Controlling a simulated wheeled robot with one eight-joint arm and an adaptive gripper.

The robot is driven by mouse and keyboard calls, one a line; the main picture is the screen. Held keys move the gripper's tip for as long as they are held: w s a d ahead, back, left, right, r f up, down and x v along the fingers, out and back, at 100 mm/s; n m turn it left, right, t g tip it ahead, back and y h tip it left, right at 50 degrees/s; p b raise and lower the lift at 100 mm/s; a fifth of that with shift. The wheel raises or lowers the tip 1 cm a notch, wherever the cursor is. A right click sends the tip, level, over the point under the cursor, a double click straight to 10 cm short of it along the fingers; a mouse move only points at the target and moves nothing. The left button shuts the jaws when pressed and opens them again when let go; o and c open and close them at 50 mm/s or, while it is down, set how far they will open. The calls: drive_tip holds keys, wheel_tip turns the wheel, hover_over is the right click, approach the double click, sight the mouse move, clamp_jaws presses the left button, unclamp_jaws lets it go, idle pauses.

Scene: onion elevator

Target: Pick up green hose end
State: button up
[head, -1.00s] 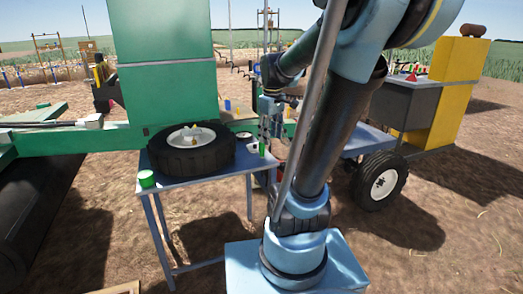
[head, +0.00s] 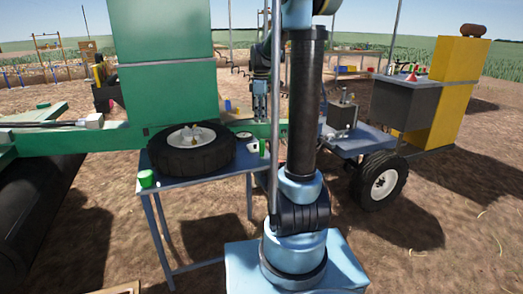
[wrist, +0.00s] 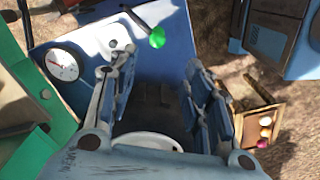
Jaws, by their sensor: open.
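A small green piece (head: 262,147) stands at the right edge of the blue table (head: 205,181), beside a white part; it is too small to tell if it is the hose end. A green can-like piece (head: 146,178) stands at the table's left corner. The wrist view shows one round green piece (wrist: 157,38) on a blue surface beyond my fingertips; I cannot tell which of the two it is. My gripper (wrist: 160,65) is open and empty, its fingers wide apart. In the head view it hangs beyond the table, partly hidden by my arm.
A black tyre (head: 190,155) fills the middle of the table. A white dial (wrist: 61,64) lies left of my fingers in the wrist view. A green machine (head: 165,90) stands behind the table. A wheeled blue cart (head: 365,143) is at the right.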

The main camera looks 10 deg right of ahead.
sight(262, 142)
wheel_tip(262, 142, down, 12)
drive_tip(key=shift+r, duration=0.1)
drive_tip(key=f, duration=0.4)
drive_tip(key=shift+w+d+f, duration=0.1)
drive_tip(key=shift+w+d, duration=0.2)
drive_tip(key=shift+f, duration=0.45)
drive_tip(key=shift+c, duration=0.6)
clamp_jaws()
